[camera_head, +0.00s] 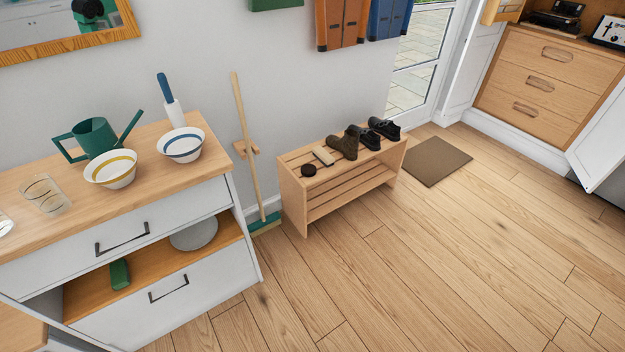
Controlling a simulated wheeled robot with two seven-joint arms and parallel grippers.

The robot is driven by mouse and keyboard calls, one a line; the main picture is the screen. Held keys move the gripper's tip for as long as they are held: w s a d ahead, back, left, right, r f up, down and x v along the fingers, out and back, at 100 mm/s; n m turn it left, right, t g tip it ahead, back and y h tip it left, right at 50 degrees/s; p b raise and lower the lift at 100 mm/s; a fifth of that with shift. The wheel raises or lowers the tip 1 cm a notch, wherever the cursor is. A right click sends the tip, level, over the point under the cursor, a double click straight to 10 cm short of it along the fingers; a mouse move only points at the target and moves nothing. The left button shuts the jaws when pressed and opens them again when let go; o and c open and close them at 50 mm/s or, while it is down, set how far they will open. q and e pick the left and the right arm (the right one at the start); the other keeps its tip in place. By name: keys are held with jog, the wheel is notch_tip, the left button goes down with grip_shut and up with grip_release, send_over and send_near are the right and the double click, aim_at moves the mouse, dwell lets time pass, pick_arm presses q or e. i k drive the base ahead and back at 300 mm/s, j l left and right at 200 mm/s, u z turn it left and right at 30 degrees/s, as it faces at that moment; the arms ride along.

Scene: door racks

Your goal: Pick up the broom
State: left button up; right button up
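A broom (246,135) with a long pale wooden handle leans upright against the grey wall. Its green head (265,222) with light bristles rests on the floor between the white cabinet and the shoe bench. A small wooden wall bracket (246,149) is at the handle, about a third of the way down; I cannot tell whether it holds the handle. Neither of my grippers shows in the head view.
A white cabinet (215,287) with a wooden top stands left of the broom, bearing bowls and a green watering can (95,138). A wooden shoe bench (297,203) with shoes stands close on its right. Open floor (420,260) lies in front; a brown mat (435,161) lies farther right.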

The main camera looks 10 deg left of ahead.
aim_at(271, 220)
jog(key=i+z, duration=0.5)
jog(key=i, duration=0.95)
